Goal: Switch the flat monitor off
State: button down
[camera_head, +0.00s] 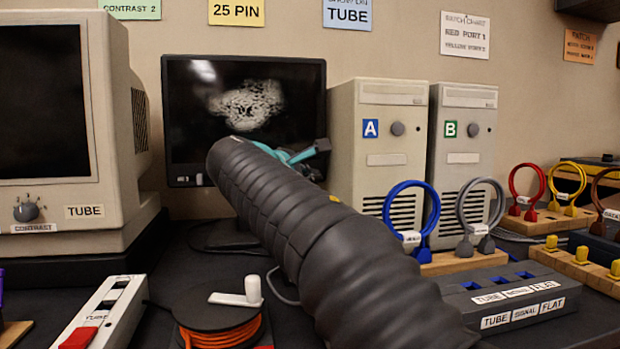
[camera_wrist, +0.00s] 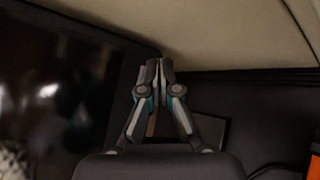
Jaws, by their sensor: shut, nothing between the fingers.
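The flat monitor (camera_head: 185,115) stands at the back, thin and black. Its screen is lit with a grey-white speckled picture. A small light-coloured piece sits at its lower left edge. My gripper (camera_head: 322,146) is at the monitor's lower right, with my dark arm hiding much of the lower screen and bezel. In the wrist view the fingers of my gripper (camera_wrist: 160,72) are shut and empty, close to the monitor's dark screen and frame (camera_wrist: 65,75). I cannot tell whether the tips touch the frame. No power button shows clearly.
The tube monitor (camera_head: 105,200) stands left. Computer towers A (camera_head: 375,170) and B (camera_head: 462,155) stand close right of the flat monitor. In front are a power strip (camera_head: 100,315), an orange cable reel (camera_head: 215,335) and a switch box (camera_head: 515,295). Coloured cable loops stand right.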

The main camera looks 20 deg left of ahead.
jog(key=s+d+b, duration=0.3)
jog(key=s, duration=0.2)
dwell(0.7)
jog(key=shift+d, duration=0.1)
